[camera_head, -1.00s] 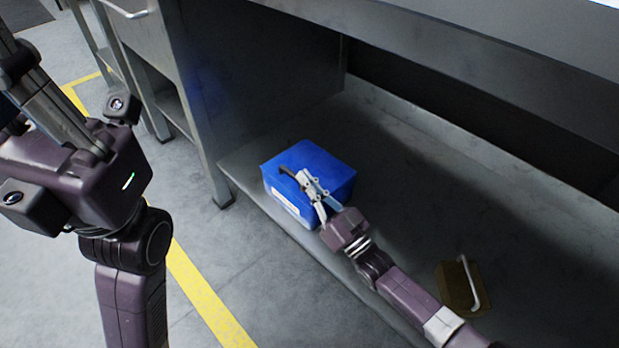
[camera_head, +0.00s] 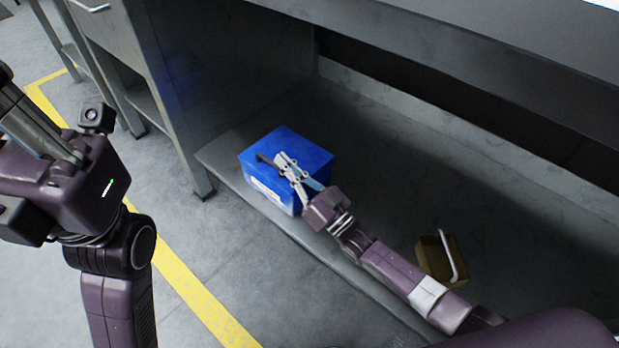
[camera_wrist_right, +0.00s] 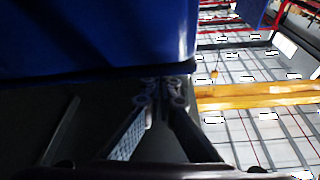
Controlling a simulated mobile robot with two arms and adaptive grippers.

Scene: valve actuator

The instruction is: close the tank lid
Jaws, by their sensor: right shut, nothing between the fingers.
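A blue box (camera_head: 312,158) with a dark handle (camera_head: 268,160) and a white label stands on the low shelf under the bench. I cannot tell whether it is the tank, and I make out no open lid. My right gripper (camera_head: 284,162) is shut and empty, over the box's top near the handle; I cannot tell whether it touches. In the right wrist view, the fingers (camera_wrist_right: 160,95) are together by the lower edge of the blue box (camera_wrist_right: 90,35). My left gripper (camera_head: 25,115) is partly cut off at the left edge, away from the box; its fingertips are unclear.
A small brown box (camera_head: 432,262) with a pale handle sits on the shelf (camera_head: 390,190) to the right, close to my right forearm. The bench top (camera_head: 450,50) overhangs the shelf. A bench leg (camera_head: 198,180) stands left of the blue box. The shelf's middle is clear.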

